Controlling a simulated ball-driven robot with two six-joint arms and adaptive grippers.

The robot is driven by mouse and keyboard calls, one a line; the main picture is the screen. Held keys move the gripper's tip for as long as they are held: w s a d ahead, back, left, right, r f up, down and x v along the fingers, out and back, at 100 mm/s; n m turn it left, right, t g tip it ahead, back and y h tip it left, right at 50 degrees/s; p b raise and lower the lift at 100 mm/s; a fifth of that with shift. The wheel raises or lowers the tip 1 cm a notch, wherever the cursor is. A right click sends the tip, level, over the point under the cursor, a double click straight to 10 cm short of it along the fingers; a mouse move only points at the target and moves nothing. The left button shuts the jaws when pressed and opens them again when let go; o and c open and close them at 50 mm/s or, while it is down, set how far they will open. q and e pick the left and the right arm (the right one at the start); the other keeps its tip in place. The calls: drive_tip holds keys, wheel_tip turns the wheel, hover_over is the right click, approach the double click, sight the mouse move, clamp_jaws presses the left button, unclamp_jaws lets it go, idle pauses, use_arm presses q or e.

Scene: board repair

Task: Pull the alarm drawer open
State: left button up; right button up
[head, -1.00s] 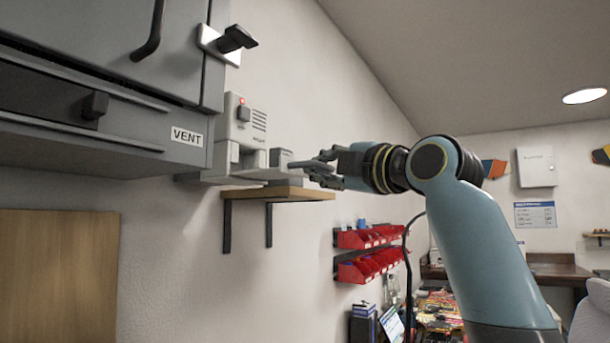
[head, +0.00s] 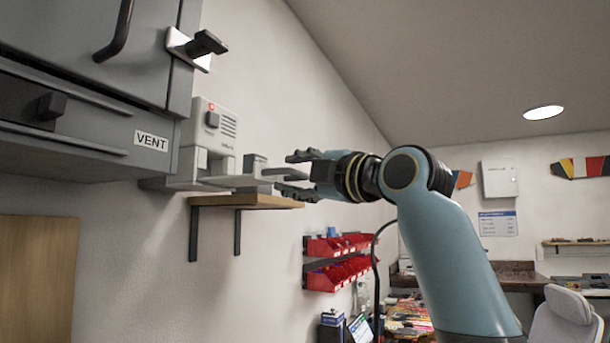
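The alarm unit (head: 214,126) is a light grey box with a red light and a dark button, on the wall above a small wooden shelf. Below it is a grey drawer-like part (head: 222,181) with an upright grey block (head: 255,164) towards its right end. My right gripper (head: 287,173) is at the right of this part, its fingers spread one above the other. A thin grey piece reaches towards the space between the fingers; I cannot tell whether they touch it. How far the drawer stands out is unclear. My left gripper is not in view.
The wooden shelf (head: 262,200) is just below the gripper. A grey cabinet (head: 70,45) marked VENT, with protruding handles, is at upper left. Red bins (head: 335,275) hang on the wall lower down. The space above the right arm is clear.

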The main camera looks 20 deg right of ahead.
drive_tip(key=v, duration=1.2)
drive_tip(key=shift+w+f, duration=0.1)
drive_tip(key=shift+f, duration=0.05)
